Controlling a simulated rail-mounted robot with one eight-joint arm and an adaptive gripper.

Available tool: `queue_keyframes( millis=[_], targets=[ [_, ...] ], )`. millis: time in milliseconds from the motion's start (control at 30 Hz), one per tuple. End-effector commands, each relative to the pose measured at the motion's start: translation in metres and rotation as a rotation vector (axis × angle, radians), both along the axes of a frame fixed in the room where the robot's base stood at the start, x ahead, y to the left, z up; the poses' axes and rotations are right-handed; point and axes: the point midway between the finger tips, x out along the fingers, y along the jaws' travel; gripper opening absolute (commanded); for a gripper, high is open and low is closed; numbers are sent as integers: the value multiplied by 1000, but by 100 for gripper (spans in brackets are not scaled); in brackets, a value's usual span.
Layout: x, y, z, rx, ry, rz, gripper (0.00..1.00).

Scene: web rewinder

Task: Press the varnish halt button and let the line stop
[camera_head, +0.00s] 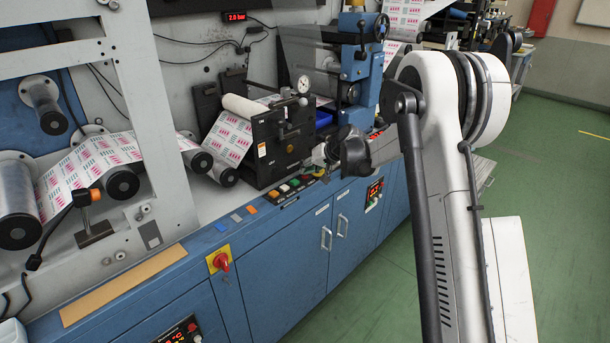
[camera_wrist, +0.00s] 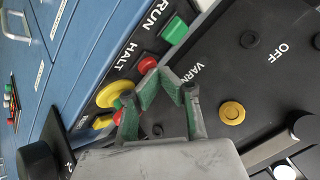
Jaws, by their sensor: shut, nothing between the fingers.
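The button panel (camera_head: 286,190) is a dark strip on the front edge of the blue cabinet. In the wrist view it carries a red button (camera_wrist: 147,64) beside the word HALT and a green button (camera_wrist: 174,30) beside RUN. A partly hidden "VARN" label lies right of them. My gripper (camera_wrist: 159,74) is shut and empty, its green-padded tips beside the red button in the picture. I cannot tell whether they touch it. In the head view my gripper (camera_head: 322,156) is small and partly hidden, above the right end of the panel.
A yellow mushroom-shaped button (camera_wrist: 114,93) sits near the left finger. A black plate with a yellow knob (camera_wrist: 232,112) lies right of the fingers. The black roller unit (camera_head: 283,140) stands behind the panel. A red rotary switch (camera_head: 221,262) is lower left. The green floor is clear.

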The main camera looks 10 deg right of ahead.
Motion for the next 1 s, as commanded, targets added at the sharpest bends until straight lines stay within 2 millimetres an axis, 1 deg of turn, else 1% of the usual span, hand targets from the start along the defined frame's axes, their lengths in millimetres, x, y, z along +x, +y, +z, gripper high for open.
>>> queue_keyframes(
  millis=[400, 833, 1000],
  targets=[
    [0, 0, 18, 0, 0, 0, 0],
    [0, 0, 21, 0, 0, 0, 0],
    [0, 0, 32, 0, 0, 0, 0]
  ],
)
